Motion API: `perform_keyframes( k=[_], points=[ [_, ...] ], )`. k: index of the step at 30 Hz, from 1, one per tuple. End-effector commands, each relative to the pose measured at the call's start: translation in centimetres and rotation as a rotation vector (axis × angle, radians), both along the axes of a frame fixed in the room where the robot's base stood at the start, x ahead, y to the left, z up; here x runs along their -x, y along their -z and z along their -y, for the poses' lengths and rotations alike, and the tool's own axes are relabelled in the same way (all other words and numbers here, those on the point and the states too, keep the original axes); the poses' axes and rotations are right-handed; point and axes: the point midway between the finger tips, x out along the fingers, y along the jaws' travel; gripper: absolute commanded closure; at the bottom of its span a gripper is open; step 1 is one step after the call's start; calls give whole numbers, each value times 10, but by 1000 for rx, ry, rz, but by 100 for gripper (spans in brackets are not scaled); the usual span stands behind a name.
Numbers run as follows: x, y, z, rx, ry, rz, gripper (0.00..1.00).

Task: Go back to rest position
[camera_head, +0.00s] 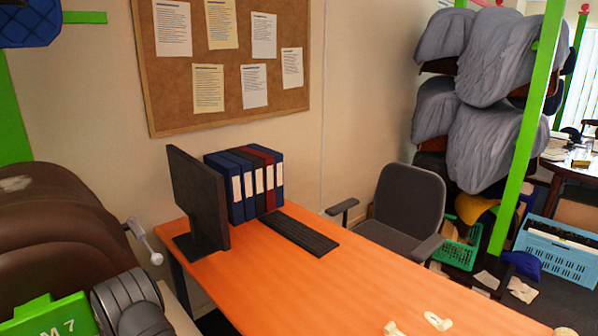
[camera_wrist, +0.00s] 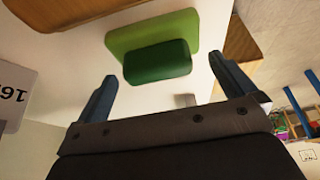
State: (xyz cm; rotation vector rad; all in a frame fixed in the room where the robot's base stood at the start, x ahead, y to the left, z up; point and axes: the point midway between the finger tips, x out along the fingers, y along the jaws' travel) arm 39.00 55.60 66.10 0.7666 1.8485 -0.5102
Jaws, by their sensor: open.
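My gripper (camera_wrist: 164,68) shows in the wrist view, with two blue fingers spread wide apart. It is open, and nothing is held between the fingers. Beyond them a green block-like shape (camera_wrist: 157,60) lies against a pale surface; I cannot tell how far away it is. My gripper does not show in the head view. A brown, rounded, saddle-like form (camera_head: 55,235) is at the left of the head view, cut off by the frame edge.
An orange desk (camera_head: 360,275) holds a monitor (camera_head: 197,200), several binders (camera_head: 247,185), a keyboard (camera_head: 298,232) and small cream pieces (camera_head: 438,321). A grey chair (camera_head: 408,205) stands behind it. Grey-covered saddles (camera_head: 490,125) hang by a green post (camera_head: 522,130).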

Motion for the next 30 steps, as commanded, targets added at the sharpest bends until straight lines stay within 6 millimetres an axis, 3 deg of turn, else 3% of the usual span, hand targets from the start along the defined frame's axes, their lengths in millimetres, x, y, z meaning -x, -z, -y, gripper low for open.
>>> perform_keyframes(
  k=[5,7,23,30],
  points=[
    [1,26,1,3,0,-2,0],
    [-6,6,4,-4,1,4,0],
    [-34,-91,33,-2,1,2,0],
    [-18,-40,20,2,-1,-2,0]
  ],
)
